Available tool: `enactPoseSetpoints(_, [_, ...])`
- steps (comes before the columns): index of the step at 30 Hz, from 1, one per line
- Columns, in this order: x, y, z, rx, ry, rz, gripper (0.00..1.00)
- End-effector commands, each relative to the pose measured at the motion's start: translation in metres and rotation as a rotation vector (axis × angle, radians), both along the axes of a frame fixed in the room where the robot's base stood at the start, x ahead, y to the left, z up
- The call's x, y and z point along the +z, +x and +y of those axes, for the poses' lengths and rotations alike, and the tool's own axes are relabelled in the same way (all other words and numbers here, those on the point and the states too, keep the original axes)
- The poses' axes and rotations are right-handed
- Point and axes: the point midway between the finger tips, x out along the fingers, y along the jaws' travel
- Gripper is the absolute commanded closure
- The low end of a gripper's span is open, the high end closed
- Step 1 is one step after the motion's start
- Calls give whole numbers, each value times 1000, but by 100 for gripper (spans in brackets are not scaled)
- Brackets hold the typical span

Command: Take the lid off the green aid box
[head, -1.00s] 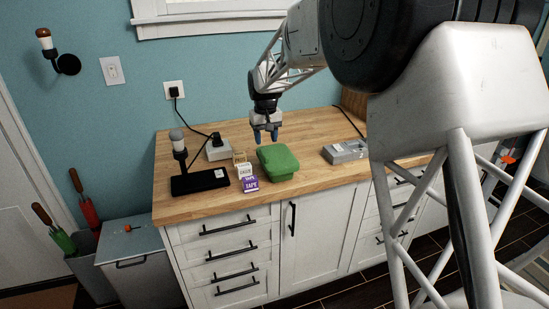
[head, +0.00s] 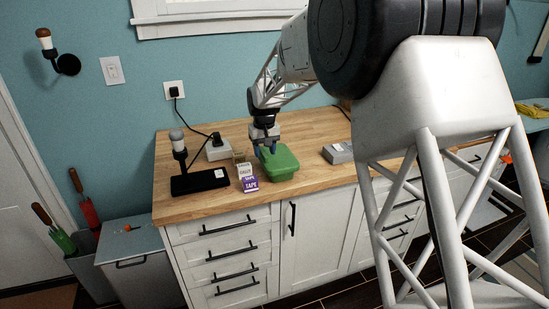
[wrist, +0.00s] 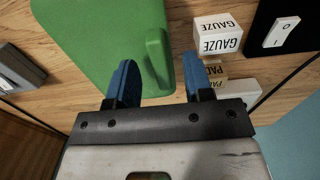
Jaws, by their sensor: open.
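The green aid box (head: 284,172) stands on the wooden counter with its green lid (head: 281,157) on. In the wrist view the lid (wrist: 95,40) fills the upper left, with a raised green tab (wrist: 158,58) near its right edge. My gripper (head: 266,150) is at the box's left rear end in the head view. In the wrist view my gripper (wrist: 160,65) is open, its blue fingers apart on either side of the tab's line. I cannot tell whether either finger touches the lid. Nothing is held.
A gauze box (wrist: 218,35) is close beside the right finger; a purple tape box (head: 249,183) stands left of the aid box. A black-based device (head: 199,181) is farther left, and a grey box (head: 338,153) is to the right. Bare counter (head: 310,177) lies between.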

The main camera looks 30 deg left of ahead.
Motion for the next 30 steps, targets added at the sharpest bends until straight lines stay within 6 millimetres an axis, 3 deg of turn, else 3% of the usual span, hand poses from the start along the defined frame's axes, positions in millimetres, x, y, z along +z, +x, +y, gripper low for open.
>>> enactPoseSetpoints(6, [-16,0,0,0,0,0,53])
enactPoseSetpoints(23, [-17,0,0,0,0,0,53])
enactPoseSetpoints(30, [-17,0,0,0,0,0,88])
